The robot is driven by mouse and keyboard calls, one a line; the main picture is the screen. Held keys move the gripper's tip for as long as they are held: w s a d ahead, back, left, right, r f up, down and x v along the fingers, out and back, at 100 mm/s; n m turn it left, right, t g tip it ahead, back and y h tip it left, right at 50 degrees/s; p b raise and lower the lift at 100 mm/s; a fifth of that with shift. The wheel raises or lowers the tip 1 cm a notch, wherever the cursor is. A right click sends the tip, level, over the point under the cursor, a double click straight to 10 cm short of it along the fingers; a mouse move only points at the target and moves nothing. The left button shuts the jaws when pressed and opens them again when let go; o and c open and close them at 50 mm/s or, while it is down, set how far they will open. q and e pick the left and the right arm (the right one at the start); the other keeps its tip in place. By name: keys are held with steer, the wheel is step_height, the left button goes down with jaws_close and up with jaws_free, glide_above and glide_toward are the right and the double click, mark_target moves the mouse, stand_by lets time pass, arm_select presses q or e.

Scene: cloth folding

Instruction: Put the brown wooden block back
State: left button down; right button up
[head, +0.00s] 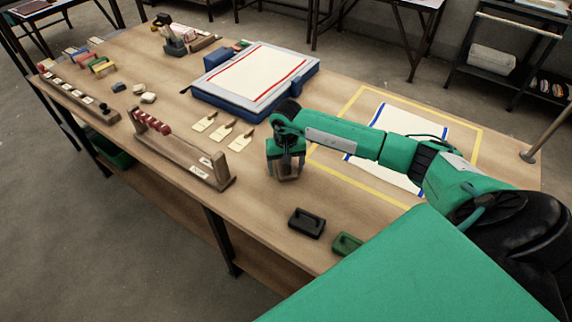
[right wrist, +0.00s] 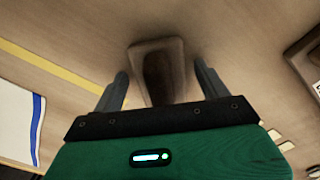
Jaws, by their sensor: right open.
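My right gripper (head: 287,178) points down over the table, near its middle. In the right wrist view its two fingers (right wrist: 160,72) stand apart, one on each side of the brown wooden block (right wrist: 158,50). Gaps show between the block and both fingers. In the head view the block (head: 288,171) shows only in part between the fingers, and the gripper hides the rest. I cannot tell whether it touches the table. My left gripper is in neither view.
A wooden rack with red beads (head: 185,152) stands left of the gripper. A black block with a handle (head: 306,222) and a green one (head: 346,244) lie in front. A blue padded board (head: 240,105) and tags (head: 222,131) lie behind. Yellow tape (head: 350,183) frames a white cloth (head: 400,122) at right.

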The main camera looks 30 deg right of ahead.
steer(key=shift+r, duration=0.4)
step_height(320, 180, up, 5)
steer(key=shift+r+b, duration=0.1)
steer(key=shift+b, duration=0.75)
step_height(320, 180, up, 5)
steer(key=shift+r+b, duration=0.2)
steer(key=shift+b, duration=0.3)
steer(key=shift+r, duration=0.25)
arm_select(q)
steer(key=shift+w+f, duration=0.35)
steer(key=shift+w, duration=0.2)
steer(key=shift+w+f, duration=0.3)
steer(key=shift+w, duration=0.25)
arm_select(e)
steer(key=shift+r, duration=0.15)
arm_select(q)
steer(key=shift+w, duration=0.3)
